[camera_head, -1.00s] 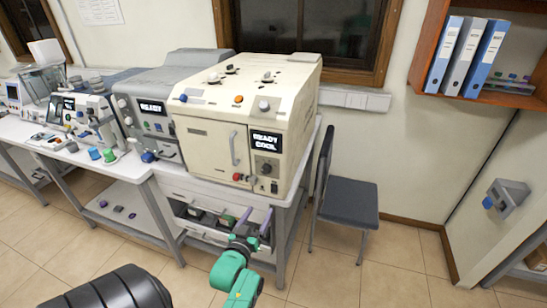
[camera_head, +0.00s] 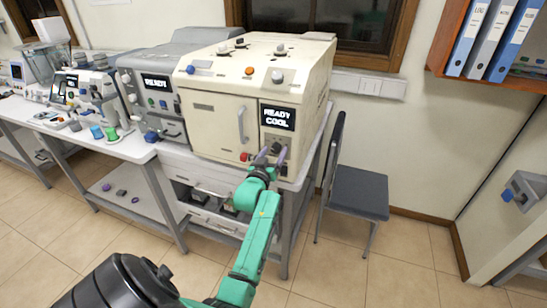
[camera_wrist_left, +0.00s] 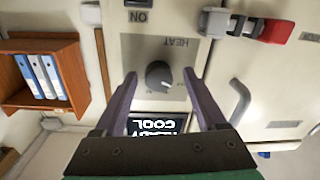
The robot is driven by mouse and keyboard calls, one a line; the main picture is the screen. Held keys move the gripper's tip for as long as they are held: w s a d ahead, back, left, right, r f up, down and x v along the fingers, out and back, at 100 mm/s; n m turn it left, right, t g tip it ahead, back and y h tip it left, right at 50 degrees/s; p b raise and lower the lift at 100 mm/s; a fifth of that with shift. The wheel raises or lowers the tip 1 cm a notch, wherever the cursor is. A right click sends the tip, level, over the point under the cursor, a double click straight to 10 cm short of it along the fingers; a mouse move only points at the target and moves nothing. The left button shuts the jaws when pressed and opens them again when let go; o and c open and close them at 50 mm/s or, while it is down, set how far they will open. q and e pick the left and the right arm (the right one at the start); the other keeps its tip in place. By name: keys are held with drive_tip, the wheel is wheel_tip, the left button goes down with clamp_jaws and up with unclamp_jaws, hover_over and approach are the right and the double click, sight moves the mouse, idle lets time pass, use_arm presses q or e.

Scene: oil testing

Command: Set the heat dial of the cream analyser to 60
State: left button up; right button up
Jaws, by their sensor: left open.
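The cream analyser (camera_head: 218,122) stands on the white bench. Its screen (camera_head: 278,117) reads "READY COOL". The heat dial (camera_wrist_left: 158,75) is a dark round knob on a grey panel marked "HEAT", upside down in the left wrist view. My left gripper (camera_wrist_left: 158,80) is open, with its two purple fingers on either side of the dial and apart from it. In the head view the left gripper (camera_head: 270,155) is in front of the panel below the screen and hides most of the dial. The dial's setting is too small to read. My right gripper is not in view.
A red knob (camera_wrist_left: 277,30) sits beside the panel, and a door handle (camera_wrist_left: 240,101) is close to one finger. An ON switch (camera_wrist_left: 138,3) is at the panel's edge. A grey chair (camera_head: 358,190) stands right of the bench.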

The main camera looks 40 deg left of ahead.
use_arm(q)
drive_tip(key=shift+d+r, duration=0.1)
drive_tip(key=c, duration=1)
clamp_jaws()
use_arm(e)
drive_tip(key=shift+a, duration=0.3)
use_arm(q)
drive_tip(key=shift+m, duration=0.3)
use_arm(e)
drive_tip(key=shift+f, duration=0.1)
use_arm(q)
drive_tip(key=m+b, duration=0.1)
drive_tip(key=m, duration=0.3)
drive_tip(key=m+b, duration=0.1)
drive_tip(key=m, duration=0.3)
drive_tip(key=shift+f+m+t+b, duration=0.2)
drive_tip(key=shift+m+t+b, duration=0.1)
drive_tip(key=shift+m+b, duration=0.1)
drive_tip(key=m+b, duration=0.1)
drive_tip(key=m, duration=0.3)
drive_tip(key=shift+m+b, duration=0.3)
drive_tip(key=shift+s+r+m+h+b, duration=0.1)
drive_tip(key=shift+m+h+b, duration=0.35)
drive_tip(key=shift+m, duration=1.55)
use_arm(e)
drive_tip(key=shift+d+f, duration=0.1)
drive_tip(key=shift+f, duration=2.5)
